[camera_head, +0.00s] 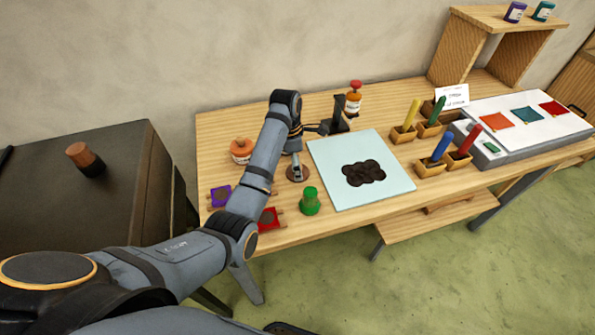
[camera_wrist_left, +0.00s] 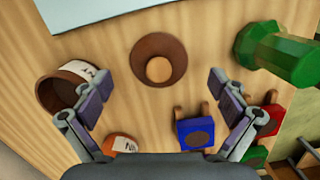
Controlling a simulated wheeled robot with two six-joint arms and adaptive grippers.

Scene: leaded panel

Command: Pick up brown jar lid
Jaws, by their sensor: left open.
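The brown jar lid (camera_wrist_left: 158,48) is a round disc with a lighter knob at its middle, lying on the wooden table. In the head view the lid (camera_head: 297,179) shows partly beneath my left gripper (camera_head: 297,171). In the left wrist view my left gripper (camera_wrist_left: 161,79) is open, its fingers spread on either side of the lid's near part, with nothing between them. An open brown jar (camera_wrist_left: 62,92) with a white label is at the left of that view, beside the left finger. My right gripper is not in view.
A pale board (camera_head: 330,160) with dark lumps lies beyond. An orange-lidded jar (camera_head: 241,150), a purple piece (camera_head: 220,195) and a red piece (camera_head: 268,219) are nearby. Several wooden holders (camera_head: 403,134) stand farther right.

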